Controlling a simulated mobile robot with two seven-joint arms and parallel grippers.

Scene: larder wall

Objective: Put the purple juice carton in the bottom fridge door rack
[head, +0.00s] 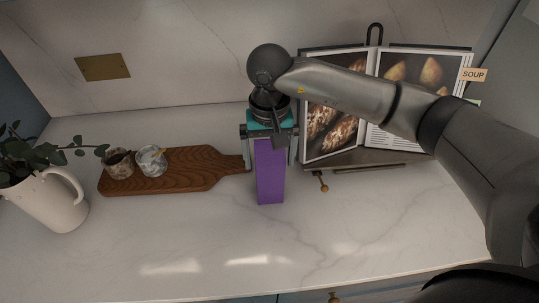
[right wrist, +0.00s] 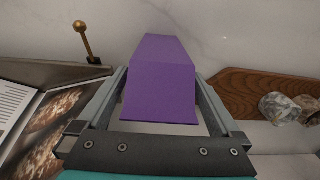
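The purple juice carton (head: 270,178) stands upright on the marble counter, right of the cutting board. It also shows in the right wrist view (right wrist: 160,75). My right gripper (head: 269,160) is over the carton from above, one finger on each side of it. Narrow gaps show between the fingers and the carton, so the gripper looks open around it. The gripper's body hides the carton's top in the head view. My left gripper is not in view. I see no fridge door rack in these frames.
A wooden board (head: 190,180) with two small cups (head: 118,165) (head: 152,161) lies to the left. A white pitcher (head: 55,205) with leaves stands at far left. An open cookbook (head: 330,130) on a stand is close on the right. The front counter is clear.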

